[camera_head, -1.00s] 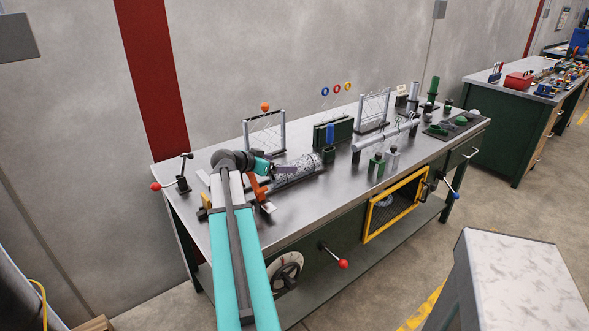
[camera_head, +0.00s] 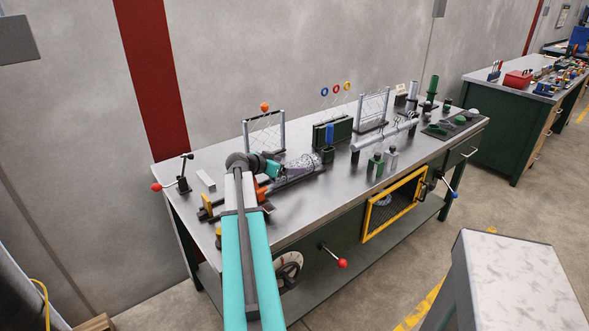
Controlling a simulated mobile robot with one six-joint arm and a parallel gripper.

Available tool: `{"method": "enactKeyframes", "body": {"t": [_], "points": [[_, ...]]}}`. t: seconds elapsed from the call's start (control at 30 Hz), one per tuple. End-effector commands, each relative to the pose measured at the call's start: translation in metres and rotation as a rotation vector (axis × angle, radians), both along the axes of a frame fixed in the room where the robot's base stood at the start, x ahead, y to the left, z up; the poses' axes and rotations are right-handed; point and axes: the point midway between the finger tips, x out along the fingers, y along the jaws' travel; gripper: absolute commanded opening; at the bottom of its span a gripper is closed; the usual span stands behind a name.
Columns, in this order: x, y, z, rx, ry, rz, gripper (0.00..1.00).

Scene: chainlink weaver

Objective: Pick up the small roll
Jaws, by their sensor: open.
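The likely small roll is a short grey wire-mesh roll (camera_head: 309,163), lying on the left half of the steel workbench (camera_head: 345,200). My wrist and arm hide part of the bench to the left of the roll.
A mesh frame with an orange knob (camera_head: 264,107) stands behind. An orange piece (camera_head: 262,190) is beside my wrist. A red-knobbed lever (camera_head: 157,187) stands at the left edge. The front middle of the bench is clear.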

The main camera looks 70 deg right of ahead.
Motion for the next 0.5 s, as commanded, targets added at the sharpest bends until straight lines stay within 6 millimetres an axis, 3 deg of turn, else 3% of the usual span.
{"method": "enactKeyframes", "body": {"t": [0.23, 0.5], "points": [[-0.008, -0.023, -0.011, -0.001, 0.0, 0.0, 0.85], [-0.01, -0.027, -0.015, -0.001, 0.0, 0.002, 0.85]]}}
